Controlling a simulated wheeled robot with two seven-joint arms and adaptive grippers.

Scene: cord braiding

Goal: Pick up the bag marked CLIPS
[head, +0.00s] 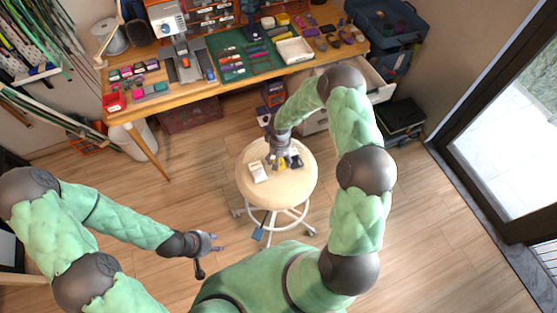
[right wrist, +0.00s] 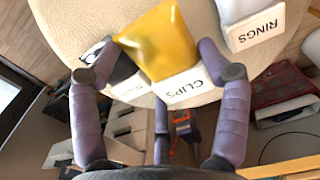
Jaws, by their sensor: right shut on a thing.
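The yellow bag marked CLIPS (right wrist: 155,42) lies on the round stool seat, its white label facing the camera in the right wrist view. It shows small and yellow in the head view (head: 282,163). My right gripper (right wrist: 158,72) has its purple fingers on either side of this bag and is shut on it; in the head view the right gripper (head: 279,160) is over the stool. The bag still appears to be at the seat. My left gripper (head: 219,243) is open and empty, low over the floor, left of the stool.
The white RINGS bag (right wrist: 250,22) lies beside the CLIPS bag, and a dark bag (right wrist: 118,65) is on its other side. The stool seat (head: 252,192) is clear at its front. A workbench (head: 240,83) full of tools stands behind; the floor around is mostly open.

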